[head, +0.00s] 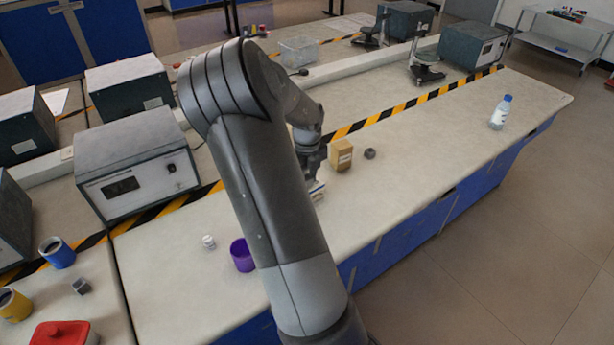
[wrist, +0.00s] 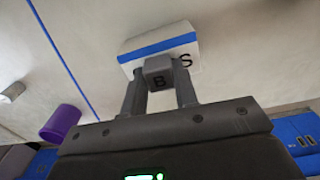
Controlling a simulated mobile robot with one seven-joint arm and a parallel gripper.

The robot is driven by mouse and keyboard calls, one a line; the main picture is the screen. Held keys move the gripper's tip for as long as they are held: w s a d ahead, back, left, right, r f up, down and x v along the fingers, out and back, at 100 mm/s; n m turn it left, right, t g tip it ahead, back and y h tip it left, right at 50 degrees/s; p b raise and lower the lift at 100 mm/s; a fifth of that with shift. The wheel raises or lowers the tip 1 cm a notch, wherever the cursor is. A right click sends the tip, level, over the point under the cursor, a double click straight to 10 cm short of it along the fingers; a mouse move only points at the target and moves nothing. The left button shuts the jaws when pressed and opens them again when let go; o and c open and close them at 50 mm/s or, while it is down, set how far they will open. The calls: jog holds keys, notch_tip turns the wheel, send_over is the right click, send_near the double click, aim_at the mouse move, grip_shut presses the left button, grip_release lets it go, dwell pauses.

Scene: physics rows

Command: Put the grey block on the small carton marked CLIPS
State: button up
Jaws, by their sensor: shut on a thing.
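Right behind the block is a white carton (wrist: 135,60) with a blue stripe. Only an S of its lettering shows beside the block; the rest is covered. The block overlaps the carton's near edge, and I cannot tell whether they touch. In the head view, my gripper (head: 314,174) is low over the bench, and the carton (head: 318,192) shows partly from behind my arm. The held block is hidden there.
A water bottle (head: 500,113) is far right, with clear bench between.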

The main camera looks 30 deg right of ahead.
jog(key=shift+f, duration=0.2)
jog(key=o, duration=1)
